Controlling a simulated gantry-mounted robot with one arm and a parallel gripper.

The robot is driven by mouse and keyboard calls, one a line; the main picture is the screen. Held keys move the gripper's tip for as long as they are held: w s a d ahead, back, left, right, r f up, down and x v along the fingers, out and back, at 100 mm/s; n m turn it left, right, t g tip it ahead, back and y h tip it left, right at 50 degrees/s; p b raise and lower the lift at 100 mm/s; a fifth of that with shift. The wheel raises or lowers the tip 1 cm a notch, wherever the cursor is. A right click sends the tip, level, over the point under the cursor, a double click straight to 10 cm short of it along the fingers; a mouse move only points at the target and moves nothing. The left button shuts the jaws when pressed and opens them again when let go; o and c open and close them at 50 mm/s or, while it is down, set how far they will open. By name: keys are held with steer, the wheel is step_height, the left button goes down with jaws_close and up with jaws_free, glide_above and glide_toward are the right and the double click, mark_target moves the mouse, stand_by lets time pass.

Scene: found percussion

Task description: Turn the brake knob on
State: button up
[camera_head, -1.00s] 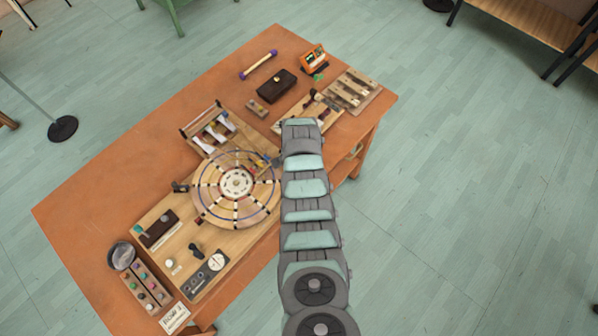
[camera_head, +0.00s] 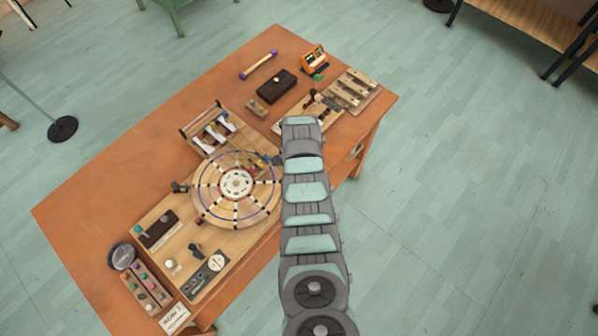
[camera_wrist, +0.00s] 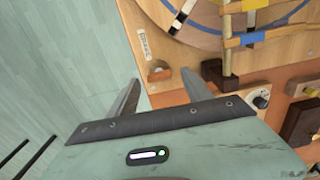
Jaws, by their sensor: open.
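In the wrist view, a small brass-coloured knob (camera_wrist: 158,74) sits near the edge of the wooden board, just below a small white label (camera_wrist: 146,46). The label's print is too small to read surely, but this looks like the brake knob. My gripper (camera_wrist: 172,78) is open and empty, with one finger on each side of the knob in the picture. I cannot tell how far the fingertips are above the board. The knob's on or off position is not clear. In the head view, my arm hides the knob and most of my gripper.
A round wooden wheel (camera_head: 211,209) stands left of my arm. In the wrist view, coloured pegs and rods are above right of the fingers, and a white dial (camera_wrist: 262,98) with a dark block is to the right. Open floor (camera_head: 455,215) lies right of the table (camera_head: 95,190).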

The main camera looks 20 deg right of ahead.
step_height(320, 180, up, 10)
steer(key=b, duration=0.1)
steer(key=shift+f, duration=0.15)
stand_by(0.6)
